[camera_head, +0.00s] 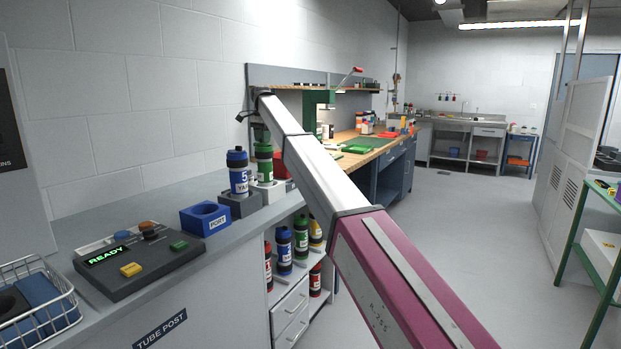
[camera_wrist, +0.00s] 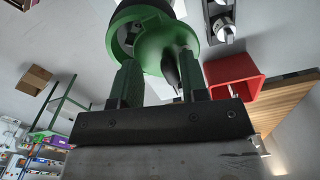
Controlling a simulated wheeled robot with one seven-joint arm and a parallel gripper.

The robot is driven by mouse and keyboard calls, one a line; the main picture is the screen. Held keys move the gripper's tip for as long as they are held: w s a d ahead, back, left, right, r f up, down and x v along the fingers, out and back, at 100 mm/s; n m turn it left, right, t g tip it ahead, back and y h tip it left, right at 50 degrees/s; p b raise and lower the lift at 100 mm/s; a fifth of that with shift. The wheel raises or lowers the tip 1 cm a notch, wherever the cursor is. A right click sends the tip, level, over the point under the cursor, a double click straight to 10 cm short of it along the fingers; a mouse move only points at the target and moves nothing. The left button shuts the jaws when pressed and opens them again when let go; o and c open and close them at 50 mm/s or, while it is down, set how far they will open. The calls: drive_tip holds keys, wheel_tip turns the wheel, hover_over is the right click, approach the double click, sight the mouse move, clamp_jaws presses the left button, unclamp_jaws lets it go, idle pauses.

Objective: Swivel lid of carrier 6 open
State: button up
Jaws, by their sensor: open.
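A red bin (camera_wrist: 234,76) is close to the right of my gripper in the wrist view. A blue port holder (camera_head: 205,219) and a control box (camera_head: 140,262) reading READY stand on the counter. Several carriers (camera_head: 284,250) fill the shelf below.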

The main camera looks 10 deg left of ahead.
drive_tip(key=m, duration=0.2)
drive_tip(key=s+d+m, duration=0.1)
drive_tip(key=m, duration=0.3)
drive_tip(key=shift+s+d, duration=0.25)
drive_tip(key=shift+s, duration=0.1)
wheel_tip(320, 180, up, 11)
drive_tip(key=s+d+f+n, duration=0.1)
drive_tip(key=d+f, duration=0.8)
drive_tip(key=f, duration=0.4)
drive_tip(key=d+f+n, duration=0.2)
drive_tip(key=d+f, duration=0.8)
drive_tip(key=f, duration=0.3)
drive_tip(key=shift+s+d, duration=0.2)
drive_tip(key=shift+s, duration=0.15)
drive_tip(key=shift+f, duration=0.1)
